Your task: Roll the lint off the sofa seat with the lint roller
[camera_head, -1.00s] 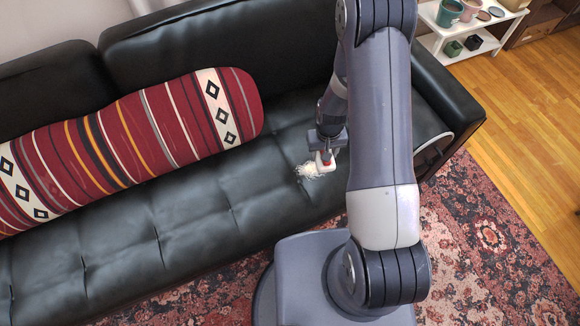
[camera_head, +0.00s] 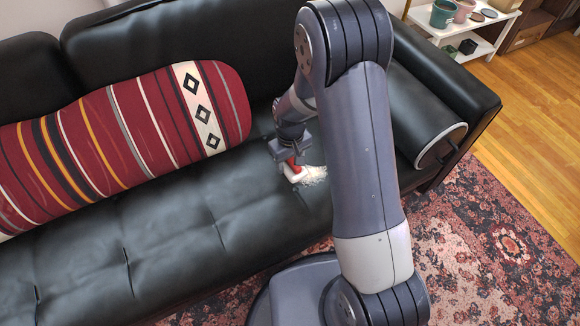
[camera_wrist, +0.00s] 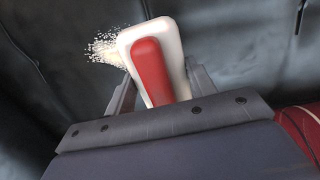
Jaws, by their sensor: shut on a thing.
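The black leather sofa seat (camera_head: 200,220) runs across the head view. My gripper (camera_head: 290,165) is low over the seat, right of the striped bolster, and is shut on the lint roller (camera_head: 297,173), which has a red handle and a white body. The lint roller fills the middle of the wrist view (camera_wrist: 155,65), between my two fingers. A patch of pale lint (camera_head: 314,175) lies on the seat just right of the roller. It also shows in the wrist view (camera_wrist: 107,47), left of the roller. Whether the roller touches the seat is hard to tell.
A red striped bolster (camera_head: 120,135) lies along the seat on the left. A black cylindrical cushion (camera_head: 430,125) lies by the right armrest. A white shelf with pots (camera_head: 470,30) stands behind on the right. A patterned rug (camera_head: 470,240) covers the floor in front.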

